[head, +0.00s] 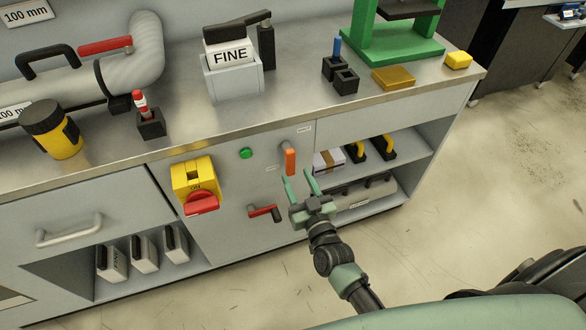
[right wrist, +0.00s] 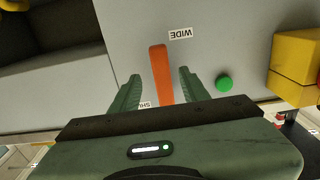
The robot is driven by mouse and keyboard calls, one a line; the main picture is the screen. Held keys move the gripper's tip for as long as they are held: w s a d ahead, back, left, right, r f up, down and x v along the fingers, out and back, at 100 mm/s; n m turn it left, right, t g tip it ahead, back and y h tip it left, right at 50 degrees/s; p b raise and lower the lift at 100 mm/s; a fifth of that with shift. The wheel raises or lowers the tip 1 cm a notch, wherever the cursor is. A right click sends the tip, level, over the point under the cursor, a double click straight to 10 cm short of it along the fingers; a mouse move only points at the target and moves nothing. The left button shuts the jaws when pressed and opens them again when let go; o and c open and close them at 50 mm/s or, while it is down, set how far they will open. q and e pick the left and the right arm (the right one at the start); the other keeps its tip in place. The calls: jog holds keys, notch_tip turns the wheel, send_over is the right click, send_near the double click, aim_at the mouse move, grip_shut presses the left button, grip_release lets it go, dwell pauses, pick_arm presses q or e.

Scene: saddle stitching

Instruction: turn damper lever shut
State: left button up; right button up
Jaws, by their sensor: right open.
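The damper lever is an orange bar (head: 290,160) on the grey cabinet front, below the worktop edge. In the right wrist view the orange bar (right wrist: 161,72) lies between my fingers, its free end near a WIDE label (right wrist: 180,34). A partly covered label beginning "SHU" (right wrist: 145,105) is beside its lower part. My right gripper (head: 298,177) is open, just below the lever in the head view. In the right wrist view its fingers (right wrist: 160,75) stand on either side of the lever, with gaps on both sides. My left gripper is not in view.
A green button (head: 246,153) and a yellow switch box with a red knob (head: 194,180) are left of the lever. A red-handled crank (head: 264,212) sits below. The floor in front is clear.

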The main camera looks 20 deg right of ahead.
aim_at(292, 169)
jog(key=w, duration=0.5)
jog(key=shift+w+a+f, duration=0.1)
jog(key=shift+w+a, duration=0.1)
jog(key=shift+w, duration=0.05)
grip_shut()
dwell(1.2)
